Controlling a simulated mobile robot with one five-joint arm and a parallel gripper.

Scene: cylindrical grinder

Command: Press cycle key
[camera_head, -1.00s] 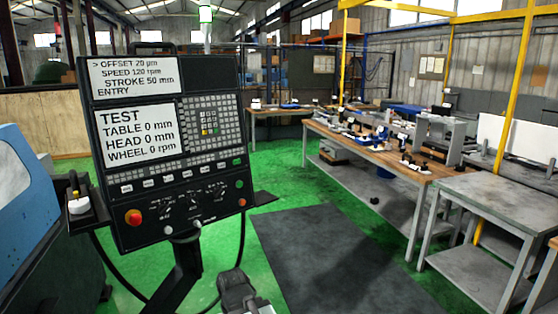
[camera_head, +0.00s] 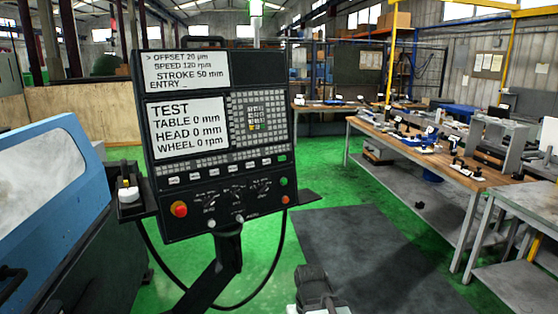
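The control panel (camera_head: 218,145) stands on a black arm left of centre, facing me. Its upper screen (camera_head: 187,74) reads OFFSET 20 µm, SPEED 120 rpm, STROKE 50 mm and ENTRY. A keypad (camera_head: 258,117) is right of the screens, with a row of white-labelled keys (camera_head: 219,171) below. A green button (camera_head: 283,182) and a red-orange knob (camera_head: 179,209) sit low on the panel. The key labels are too small to read, so I cannot pick out the cycle key. My gripper is not clearly visible.
A blue machine cover (camera_head: 60,170) fills the left side. A wooden workbench (camera_head: 440,160) with several tools and a grey metal table (camera_head: 530,205) stand on the right. A dark mat (camera_head: 360,255) lies on the open green floor.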

